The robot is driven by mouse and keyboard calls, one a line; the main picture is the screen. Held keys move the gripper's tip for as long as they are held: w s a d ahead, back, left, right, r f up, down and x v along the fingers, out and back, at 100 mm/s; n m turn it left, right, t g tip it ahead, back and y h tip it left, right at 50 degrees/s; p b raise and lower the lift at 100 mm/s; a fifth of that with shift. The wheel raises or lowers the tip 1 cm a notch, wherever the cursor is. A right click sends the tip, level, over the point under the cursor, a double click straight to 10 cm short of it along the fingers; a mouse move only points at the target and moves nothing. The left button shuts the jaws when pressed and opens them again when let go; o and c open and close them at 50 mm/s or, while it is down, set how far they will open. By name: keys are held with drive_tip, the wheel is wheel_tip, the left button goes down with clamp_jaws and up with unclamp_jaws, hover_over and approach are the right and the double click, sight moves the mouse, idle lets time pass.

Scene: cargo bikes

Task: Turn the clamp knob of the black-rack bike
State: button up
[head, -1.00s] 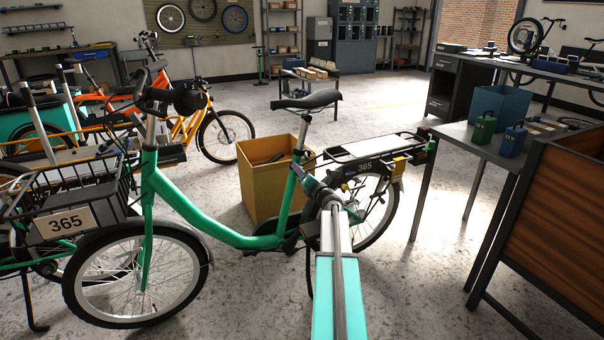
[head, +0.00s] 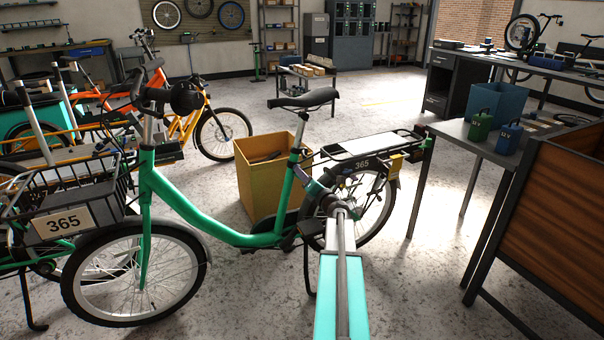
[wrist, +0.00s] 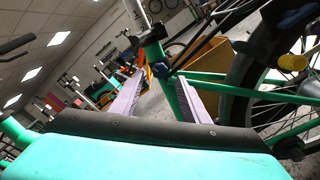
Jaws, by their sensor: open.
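The green bike (head: 195,215) numbered 365 stands side-on, with a rear rack (head: 372,146) that has black edges and a pale top. In the wrist view its green seat tube (wrist: 172,95) rises to a black collar (wrist: 152,36) and a silver seat post (wrist: 138,14). A small dark-blue knob-like part (wrist: 160,70) sits on the tube below the collar. My gripper (wrist: 161,78) is open, its pale purple fingers spread with the tube and this part seen between them. Whether the fingers touch it I cannot tell. In the head view my gripper (head: 309,181) is beside the seat tube, below the saddle (head: 302,99).
A cardboard box (head: 262,180) stands behind the frame. The rear wheel (head: 370,210) is just right of my gripper. A yellow part (wrist: 292,62) sits near the rack. Orange bikes (head: 215,130) are behind; a workbench (head: 470,145) is at right.

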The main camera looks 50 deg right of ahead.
drive_tip(key=p+v, duration=0.1)
drive_tip(key=v, duration=0.7)
drive_tip(key=shift+s+a+f, duration=0.1)
drive_tip(key=shift+a, duration=0.05)
idle(0.4)
